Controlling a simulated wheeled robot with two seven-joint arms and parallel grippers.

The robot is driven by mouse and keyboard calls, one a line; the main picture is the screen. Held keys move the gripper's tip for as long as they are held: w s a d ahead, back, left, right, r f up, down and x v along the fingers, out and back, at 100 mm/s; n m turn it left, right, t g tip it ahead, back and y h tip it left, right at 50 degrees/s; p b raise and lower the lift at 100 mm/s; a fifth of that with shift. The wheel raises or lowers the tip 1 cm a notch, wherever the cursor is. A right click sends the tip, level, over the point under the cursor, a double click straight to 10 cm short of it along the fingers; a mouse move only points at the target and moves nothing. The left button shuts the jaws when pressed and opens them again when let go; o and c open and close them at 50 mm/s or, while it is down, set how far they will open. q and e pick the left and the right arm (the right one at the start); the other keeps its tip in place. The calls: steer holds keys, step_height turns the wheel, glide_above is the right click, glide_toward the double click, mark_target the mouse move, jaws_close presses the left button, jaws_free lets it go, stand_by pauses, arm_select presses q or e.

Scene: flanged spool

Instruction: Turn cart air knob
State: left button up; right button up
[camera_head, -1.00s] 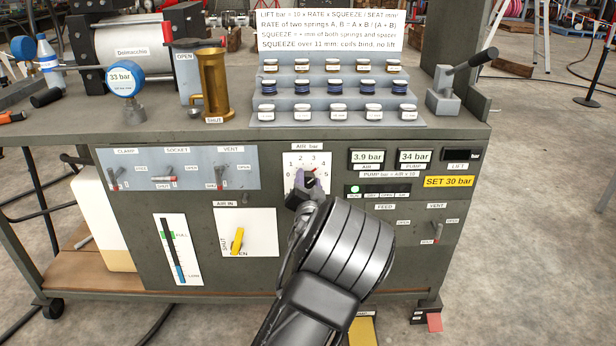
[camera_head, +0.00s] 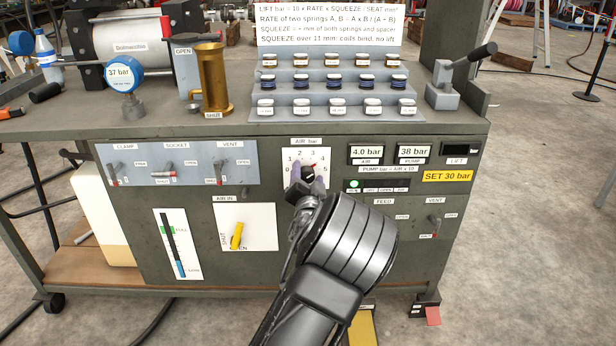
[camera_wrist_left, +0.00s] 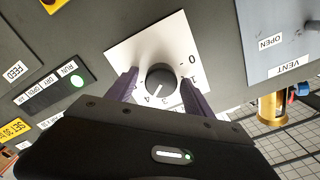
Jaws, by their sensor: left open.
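The air knob (camera_head: 308,172) is black and sits on a white dial plate (camera_head: 322,156) marked AIR bar on the cart front. My left gripper (camera_head: 307,180) is at the knob, mostly covering it in the head view. In the left wrist view its two purple fingers (camera_wrist_left: 159,82) are open on either side of the knob (camera_wrist_left: 160,76); contact cannot be told. The knob's white mark points about at the 4. The AIR display (camera_head: 366,151) reads 4.0 bar and the PUMP display (camera_head: 413,151) 38 bar. My right gripper is not in view.
A yellow SET 30 bar label (camera_head: 447,176) is right of the dial. A blue gauge (camera_head: 123,74) on top reads 37 bar. Switches (camera_head: 168,170) lie left of the dial, and a yellow AIR IN handle (camera_head: 237,236) sits below left. Small jars (camera_head: 335,107) stand on steps above.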

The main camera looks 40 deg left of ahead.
arm_select(q)
steer(key=shift+s, duration=0.1)
steer(key=p+v, duration=0.1)
steer(key=v, duration=0.6)
steer(key=shift+s+d+p, duration=0.25)
steer(key=shift+p, duration=0.05)
stand_by(0.3)
